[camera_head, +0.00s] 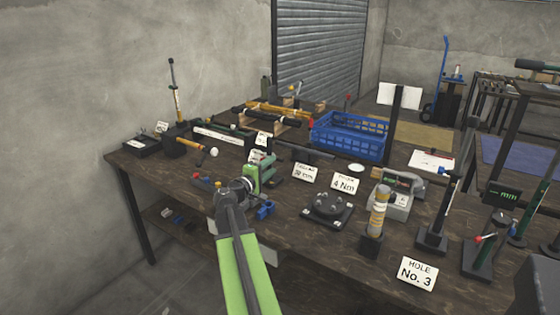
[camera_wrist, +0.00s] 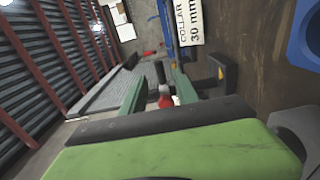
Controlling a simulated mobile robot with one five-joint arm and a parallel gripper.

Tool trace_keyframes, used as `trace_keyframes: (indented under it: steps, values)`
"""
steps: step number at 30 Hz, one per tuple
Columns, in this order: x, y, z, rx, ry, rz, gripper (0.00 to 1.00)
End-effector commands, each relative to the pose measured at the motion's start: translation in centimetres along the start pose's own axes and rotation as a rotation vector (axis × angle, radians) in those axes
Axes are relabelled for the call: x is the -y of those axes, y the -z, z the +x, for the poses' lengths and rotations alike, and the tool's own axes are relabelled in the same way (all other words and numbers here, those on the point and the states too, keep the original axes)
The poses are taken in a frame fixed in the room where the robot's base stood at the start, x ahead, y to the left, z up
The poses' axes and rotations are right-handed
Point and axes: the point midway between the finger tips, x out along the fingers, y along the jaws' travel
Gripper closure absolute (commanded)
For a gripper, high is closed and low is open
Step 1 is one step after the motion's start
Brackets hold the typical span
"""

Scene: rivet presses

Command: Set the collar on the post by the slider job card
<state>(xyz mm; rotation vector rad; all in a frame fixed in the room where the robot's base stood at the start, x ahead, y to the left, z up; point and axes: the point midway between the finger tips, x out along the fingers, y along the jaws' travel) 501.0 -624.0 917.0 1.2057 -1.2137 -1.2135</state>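My gripper (camera_head: 268,170) is out over the left part of the bench, with its green palm and two dark green fingers. In the wrist view the fingers (camera_wrist: 160,90) stand apart, with a red and dark object showing beyond the gap; I see nothing held. The card reading "COLLAR 30 mm" (camera_wrist: 189,20) lies past the fingers; it also shows in the head view (camera_head: 304,175). A blue part (camera_head: 265,210) sits below my gripper; whether it is a collar I cannot tell. A yellow banded post (camera_head: 378,212) and a dark post (camera_head: 440,212) stand at right. No slider wording is readable.
A blue crate (camera_head: 350,146) stands at the back. A round black fixture (camera_head: 328,207), a "4 Nm" card (camera_head: 344,183), a grey box (camera_head: 398,203) and a "HOLE No. 3" card (camera_head: 417,273) crowd the front right. A tall black upright (camera_head: 398,112) rises behind.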

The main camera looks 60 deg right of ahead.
Motion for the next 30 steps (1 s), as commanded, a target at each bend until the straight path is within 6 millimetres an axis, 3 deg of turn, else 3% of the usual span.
trace_keyframes:
  steps: [3,9,20,28,30]
  values:
    - [0.0,0.1,3.0,0.002,0.000,0.000,0.64]
    - [0.0,0.1,5.7,0.000,0.000,0.000,0.64]
    - [0.0,-0.1,6.3,0.001,0.000,0.000,0.64]
    - [0.0,-0.1,6.3,0.001,0.000,0.000,0.99]
    - [0.0,-0.1,6.3,0.001,0.000,0.000,1.00]
